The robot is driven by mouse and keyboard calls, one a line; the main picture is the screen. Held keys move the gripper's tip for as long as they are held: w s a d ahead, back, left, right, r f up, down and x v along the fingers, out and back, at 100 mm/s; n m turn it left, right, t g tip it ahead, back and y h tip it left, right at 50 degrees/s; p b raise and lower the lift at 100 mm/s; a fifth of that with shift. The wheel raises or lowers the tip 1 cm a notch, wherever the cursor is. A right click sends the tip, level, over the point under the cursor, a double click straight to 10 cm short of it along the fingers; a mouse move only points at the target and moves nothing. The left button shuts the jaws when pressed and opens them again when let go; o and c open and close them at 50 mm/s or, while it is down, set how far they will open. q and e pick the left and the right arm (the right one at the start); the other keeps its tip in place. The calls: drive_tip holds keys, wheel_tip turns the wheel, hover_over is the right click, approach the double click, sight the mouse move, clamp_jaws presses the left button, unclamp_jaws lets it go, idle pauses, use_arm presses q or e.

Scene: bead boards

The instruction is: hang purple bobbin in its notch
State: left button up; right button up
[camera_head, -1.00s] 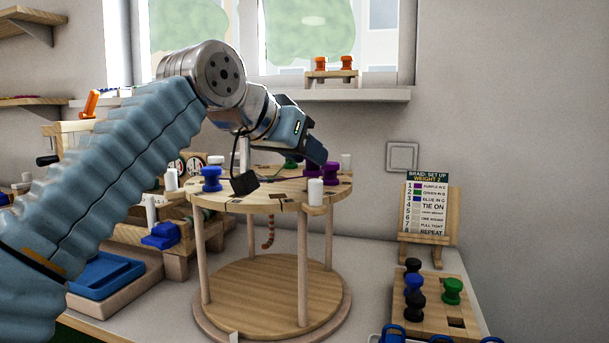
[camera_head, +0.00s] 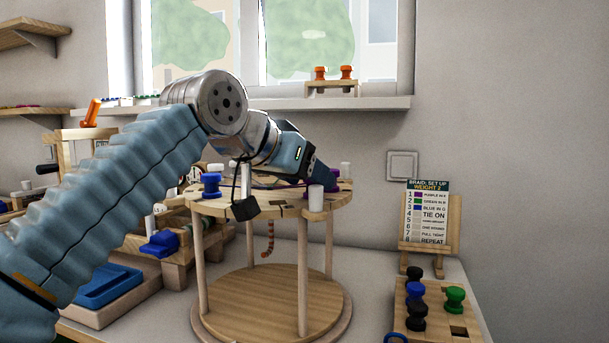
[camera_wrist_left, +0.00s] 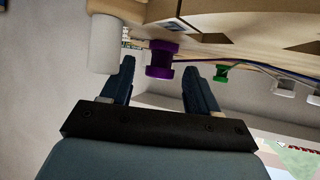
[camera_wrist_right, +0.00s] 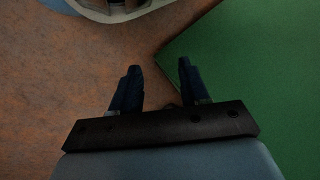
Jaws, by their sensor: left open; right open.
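The purple bobbin (camera_wrist_left: 162,60) hangs at the edge of the round wooden braiding disk (camera_wrist_left: 210,22) in the left wrist view. A thread runs from it along the disk. My left gripper (camera_wrist_left: 159,68) is open, its fingers on either side of the bobbin and apart from it. In the head view a sliver of the purple bobbin (camera_head: 336,188) shows beside my left gripper (camera_head: 322,178), which hides the rest. I cannot tell how deep its thread sits in a notch. My right gripper (camera_wrist_right: 156,68) is open and empty, above the floor.
A white peg (camera_wrist_left: 103,45) stands close to the left finger. A green bobbin (camera_wrist_left: 221,72) hangs farther along the rim; a blue bobbin (camera_head: 211,185) is on the disk's left. A bobbin rack (camera_head: 460,320) and an instruction card (camera_head: 427,215) are at right.

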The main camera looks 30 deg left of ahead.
use_arm(q)
drive_tip(key=p+v, duration=0.1)
drive_tip(key=v, duration=1.1)
